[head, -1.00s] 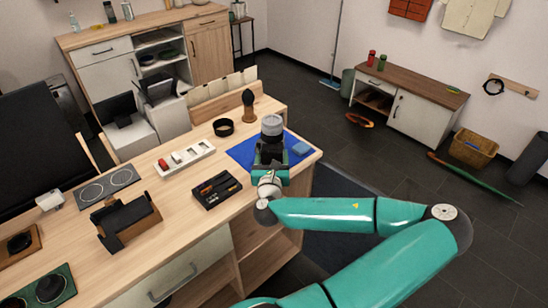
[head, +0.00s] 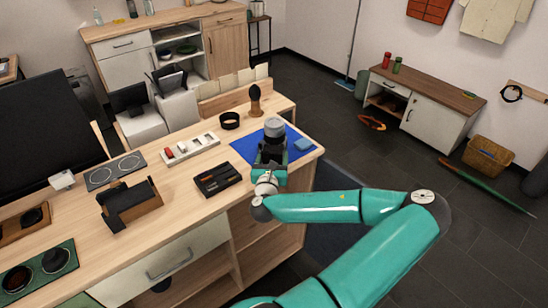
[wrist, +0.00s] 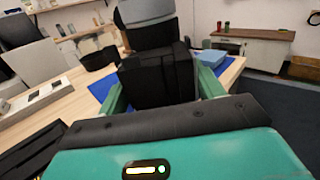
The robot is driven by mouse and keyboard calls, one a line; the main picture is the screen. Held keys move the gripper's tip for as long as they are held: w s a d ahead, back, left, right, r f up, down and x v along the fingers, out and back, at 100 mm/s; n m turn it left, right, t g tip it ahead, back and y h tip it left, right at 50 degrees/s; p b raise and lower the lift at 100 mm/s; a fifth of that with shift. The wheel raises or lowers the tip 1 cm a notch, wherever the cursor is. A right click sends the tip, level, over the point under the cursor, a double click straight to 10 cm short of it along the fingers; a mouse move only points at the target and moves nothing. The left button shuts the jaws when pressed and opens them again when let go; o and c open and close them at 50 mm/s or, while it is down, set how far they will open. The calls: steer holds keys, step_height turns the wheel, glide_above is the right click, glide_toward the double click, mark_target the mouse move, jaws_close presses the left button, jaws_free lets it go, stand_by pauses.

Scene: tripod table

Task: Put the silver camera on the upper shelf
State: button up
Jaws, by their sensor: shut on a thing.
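The silver camera (head: 275,128) has a grey round top part and a dark body. It is upright over the blue mat (head: 243,148) at the right end of the workbench. My gripper (head: 269,163) is shut on its dark body. In the wrist view the camera (wrist: 158,78) stands between my two green fingers (wrist: 160,94), its grey top cut off by the frame. I cannot tell whether its base touches the mat. The workbench has open shelves (head: 272,236) under its right end, partly hidden by my arm. The back cabinet also has open shelves (head: 178,50); which is the upper shelf is unclear.
Near the camera are a blue block (head: 303,144), a black ring (head: 229,120), a dark brush-like item (head: 255,99), a white tray (head: 190,148) and a black tray (head: 217,179). A low cabinet (head: 425,98) stands at the right wall.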

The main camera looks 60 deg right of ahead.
steer(key=shift+w, duration=0.2)
steer(key=shift+s+r, duration=0.1)
steer(key=shift+f, duration=0.35)
steer(key=shift+f, duration=0.45)
steer(key=shift+c, duration=0.7)
